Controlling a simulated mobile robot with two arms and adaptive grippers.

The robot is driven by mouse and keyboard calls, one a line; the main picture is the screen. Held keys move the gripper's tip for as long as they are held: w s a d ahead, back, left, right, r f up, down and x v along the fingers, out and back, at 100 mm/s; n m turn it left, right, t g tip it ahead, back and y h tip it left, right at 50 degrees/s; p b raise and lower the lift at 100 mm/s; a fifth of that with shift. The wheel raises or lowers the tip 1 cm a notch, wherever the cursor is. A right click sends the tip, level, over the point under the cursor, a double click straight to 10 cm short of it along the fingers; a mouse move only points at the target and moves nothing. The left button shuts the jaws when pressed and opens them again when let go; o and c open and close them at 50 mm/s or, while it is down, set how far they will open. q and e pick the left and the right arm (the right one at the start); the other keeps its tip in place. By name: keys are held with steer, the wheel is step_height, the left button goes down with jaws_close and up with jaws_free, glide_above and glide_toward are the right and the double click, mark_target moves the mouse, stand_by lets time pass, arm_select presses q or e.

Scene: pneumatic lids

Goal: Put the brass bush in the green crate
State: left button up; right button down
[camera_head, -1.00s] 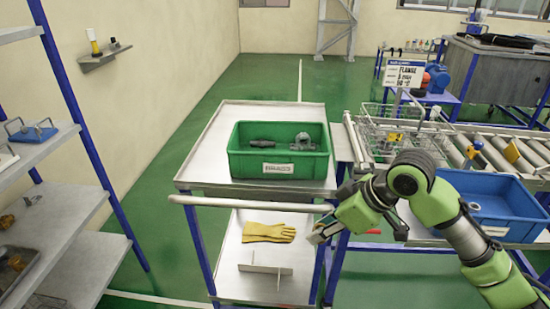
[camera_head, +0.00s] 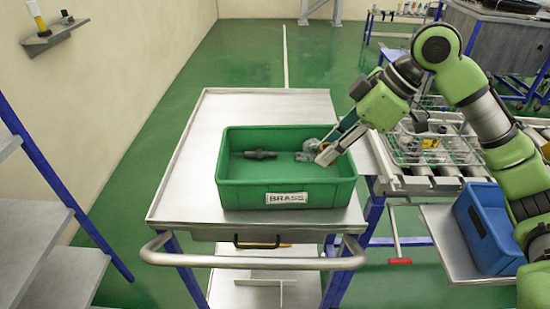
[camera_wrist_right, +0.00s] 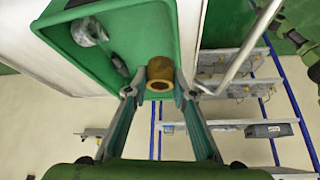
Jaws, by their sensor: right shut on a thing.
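The brass bush (camera_wrist_right: 160,73) is a short golden-brown cylinder with a hole, held between the fingertips in the right wrist view. My right gripper (camera_head: 325,155) is shut on it; it also shows in the right wrist view (camera_wrist_right: 160,88). In the head view the fingers are over the right part of the green crate (camera_head: 230,195), and I cannot make out the bush there. The crate, labelled BRASS, stands on the metal trolley top. Its wall and floor lie behind the bush in the right wrist view (camera_wrist_right: 130,30). My left gripper is out of view.
A dark fitting (camera_head: 260,154) and a grey fitting (camera_head: 304,156) lie in the crate. A wire basket (camera_head: 430,150) sits on the roller conveyor at right, with a blue crate (camera_head: 490,230) below. The trolley top (camera_head: 180,190) left of the crate is bare.

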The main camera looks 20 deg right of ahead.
steer(key=shift+w+a, duration=0.15)
steer(key=shift+w, duration=0.25)
steer(key=w+a+f+p, duration=0.2)
steer(key=w+a+f, duration=0.1)
steer(key=w+a, duration=0.1)
steer(key=w+a+f+p, duration=0.2)
steer(key=w+a+f, duration=0.1)
steer(key=w, duration=0.1)
steer(key=shift+a+f, duration=0.35)
steer(key=shift+f, duration=0.05)
steer(key=shift+w+a+f, duration=0.25)
steer(key=shift+w+f, duration=0.1)
steer(key=shift+f, duration=0.4)
steer(key=shift+w+a+f, duration=0.1)
steer(key=shift+a+f, duration=0.05)
steer(key=shift+f, duration=0.05)
steer(key=f, duration=0.1)
steer(key=f+p, duration=0.2)
steer(key=shift+w+a+f, duration=0.1)
steer(key=shift+w+a, duration=0.1)
steer(key=shift+w, duration=0.05)
steer(key=shift+f, duration=0.3)
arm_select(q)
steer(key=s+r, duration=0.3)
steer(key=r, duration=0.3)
